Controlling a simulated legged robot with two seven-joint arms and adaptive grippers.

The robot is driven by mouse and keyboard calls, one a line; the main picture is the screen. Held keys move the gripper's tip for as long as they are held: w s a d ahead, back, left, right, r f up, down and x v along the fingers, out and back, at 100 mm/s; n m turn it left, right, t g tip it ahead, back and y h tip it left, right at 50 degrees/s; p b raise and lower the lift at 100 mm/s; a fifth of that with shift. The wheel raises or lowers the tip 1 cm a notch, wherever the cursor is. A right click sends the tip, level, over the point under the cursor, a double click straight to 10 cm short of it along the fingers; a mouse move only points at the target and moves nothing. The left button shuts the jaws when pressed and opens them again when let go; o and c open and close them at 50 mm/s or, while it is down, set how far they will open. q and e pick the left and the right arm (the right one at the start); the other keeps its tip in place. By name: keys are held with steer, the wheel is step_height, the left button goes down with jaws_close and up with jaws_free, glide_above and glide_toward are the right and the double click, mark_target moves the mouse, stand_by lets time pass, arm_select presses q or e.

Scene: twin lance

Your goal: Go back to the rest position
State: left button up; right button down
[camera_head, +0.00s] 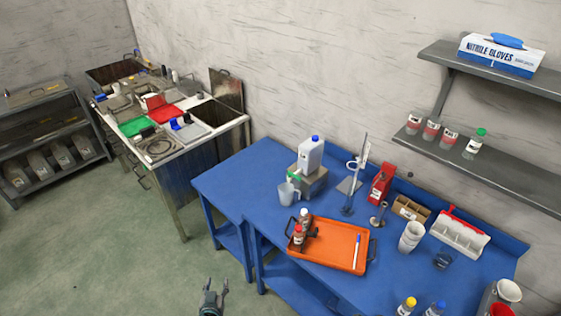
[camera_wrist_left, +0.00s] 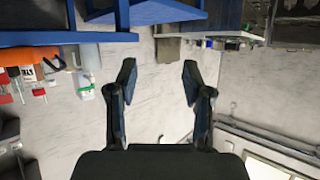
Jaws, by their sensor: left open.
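My left gripper (camera_head: 214,293) is at the bottom of the head view, over the green floor in front of the blue table (camera_head: 246,188). Its two fingers are spread apart with nothing between them. In the left wrist view the open, empty fingers (camera_wrist_left: 158,82) stand against a pale wall, apart from any object. My right gripper is not in view.
A cluttered metal bench (camera_head: 190,140) stands at the left. Wall shelves (camera_head: 480,160) hang at the right. The floor (camera_head: 110,250) is clear.

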arm_select(q)
steer(key=s+f+m+g+h, duration=0.15)
steer(key=s+g, duration=0.85)
steer(key=s, duration=1.5)
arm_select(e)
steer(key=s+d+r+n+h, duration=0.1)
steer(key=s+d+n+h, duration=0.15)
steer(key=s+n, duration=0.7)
arm_select(q)
step_height(320, 180, down, 24)
steer(key=s+d+g, duration=0.1)
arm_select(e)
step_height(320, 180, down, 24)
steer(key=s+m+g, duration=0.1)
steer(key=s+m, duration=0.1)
arm_select(q)
steer(key=s+a+f+m+g, duration=0.1)
steer(key=s+a+f, duration=0.1)
steer(key=s+f, duration=1.6)
steer(key=shift+s+a+y+b, duration=0.35)
steer(key=shift+b, duration=0.1)
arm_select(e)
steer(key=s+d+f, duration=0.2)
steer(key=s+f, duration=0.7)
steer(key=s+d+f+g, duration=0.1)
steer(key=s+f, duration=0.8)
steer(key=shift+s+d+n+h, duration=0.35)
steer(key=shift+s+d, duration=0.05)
